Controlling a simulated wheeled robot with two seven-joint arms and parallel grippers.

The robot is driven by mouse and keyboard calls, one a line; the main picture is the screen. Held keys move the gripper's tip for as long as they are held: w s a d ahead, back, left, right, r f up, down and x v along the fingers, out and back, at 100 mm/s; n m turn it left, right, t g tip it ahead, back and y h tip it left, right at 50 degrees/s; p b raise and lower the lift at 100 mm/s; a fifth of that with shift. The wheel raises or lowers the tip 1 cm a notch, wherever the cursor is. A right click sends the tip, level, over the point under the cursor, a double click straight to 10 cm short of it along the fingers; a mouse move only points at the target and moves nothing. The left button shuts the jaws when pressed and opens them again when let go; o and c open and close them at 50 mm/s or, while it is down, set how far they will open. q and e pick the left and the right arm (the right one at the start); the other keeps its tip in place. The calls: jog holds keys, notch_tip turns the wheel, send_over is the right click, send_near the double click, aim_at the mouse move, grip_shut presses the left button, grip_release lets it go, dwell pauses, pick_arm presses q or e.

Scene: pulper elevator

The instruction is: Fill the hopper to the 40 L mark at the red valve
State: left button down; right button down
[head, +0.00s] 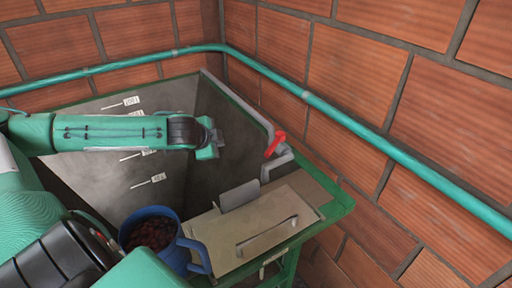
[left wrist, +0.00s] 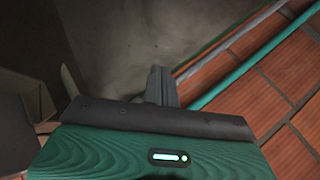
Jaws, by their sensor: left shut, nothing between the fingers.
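The red valve (head: 275,144) sits on a grey pipe at the right side of the hopper. The hopper (head: 176,103) has grey inner walls and a green rim, with several white level marks whose numbers are too small to read surely. My left gripper (head: 214,145) is shut and empty, over the hopper, left of the valve and apart from it. In the left wrist view the shut fingers (left wrist: 160,86) point at the grey hopper wall. My right gripper is not in view. I cannot make out a water surface in the hopper.
A blue jug (head: 190,244) of dark red fruit stands at the hopper's front edge. A beige lid panel (head: 252,236) with a handle covers the front right. A teal pipe (head: 345,122) runs along the brick walls (head: 440,125) close behind.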

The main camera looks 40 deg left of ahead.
aim_at(274, 145)
pick_arm(q)
jog(key=s+d+r+n+g+h+b, duration=0.1)
jog(key=d+r+n+g+h+b, duration=0.15)
jog(key=r+n+h, duration=0.6)
jog(key=w+d+f+n+y+p, duration=0.1)
jog(key=w+d+f+n+p, duration=0.1)
jog(key=w+d+f+p, duration=0.3)
jog(key=shift+d+f+g+p, duration=0.45)
jog(key=shift+d+f+p, duration=0.35)
jog(key=shift+d, duration=1.25)
